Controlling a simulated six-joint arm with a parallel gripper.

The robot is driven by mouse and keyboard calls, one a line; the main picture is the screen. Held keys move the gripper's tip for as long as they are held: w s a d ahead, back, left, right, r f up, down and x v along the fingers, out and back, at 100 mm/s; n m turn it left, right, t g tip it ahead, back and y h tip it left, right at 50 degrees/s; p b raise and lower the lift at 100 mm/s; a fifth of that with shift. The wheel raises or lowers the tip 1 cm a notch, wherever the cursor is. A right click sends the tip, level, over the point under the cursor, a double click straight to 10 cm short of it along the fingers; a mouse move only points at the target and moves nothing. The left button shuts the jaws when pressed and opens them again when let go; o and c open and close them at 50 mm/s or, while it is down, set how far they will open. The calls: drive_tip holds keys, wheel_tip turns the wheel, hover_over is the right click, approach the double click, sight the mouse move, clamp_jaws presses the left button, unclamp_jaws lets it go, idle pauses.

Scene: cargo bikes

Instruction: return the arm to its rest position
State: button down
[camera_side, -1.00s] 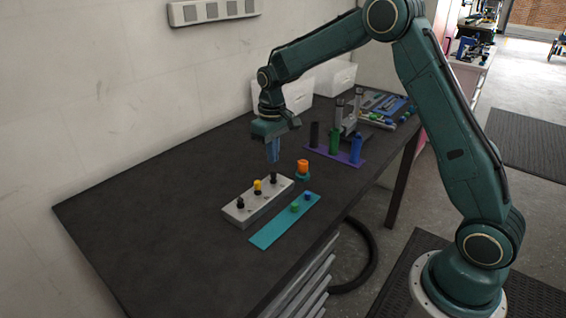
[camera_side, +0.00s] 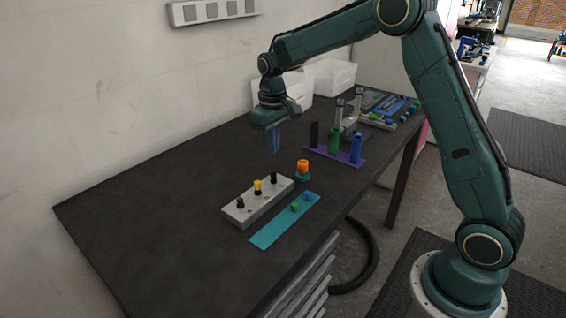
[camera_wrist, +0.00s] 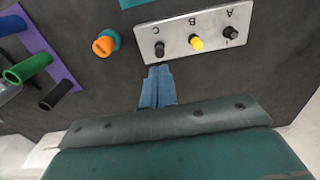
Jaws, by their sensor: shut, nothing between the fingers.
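My gripper (camera_side: 273,141) hangs above the dark workbench (camera_side: 160,200), pointing down, behind the grey block in the side view. Its blue fingers are together and empty, and they also show in the wrist view (camera_wrist: 158,75). The grey block (camera_side: 243,213) carries two black pegs and a yellow one; in the wrist view the block (camera_wrist: 175,50) shows letters A, B and C. My gripper touches none of these things.
An orange-topped piece (camera_side: 303,167) stands right of the block. A teal strip (camera_side: 270,234) holds a green and a blue piece. A purple rack (camera_side: 347,160) holds black, green and blue cylinders. White bins (camera_side: 330,75) stand at the back. The bench's left side is clear.

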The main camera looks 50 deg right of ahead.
drive_tip(key=s+a+r+t, duration=0.3)
drive_tip(key=s+a+r, duration=0.1)
drive_tip(key=s+r, duration=0.95)
drive_tip(key=s+a+f+t, duration=0.1)
drive_tip(key=s+a+t, duration=0.1)
drive_tip(key=s, duration=1.6)
drive_tip(key=shift+s+a+t, duration=0.2)
drive_tip(key=shift+t, duration=0.1)
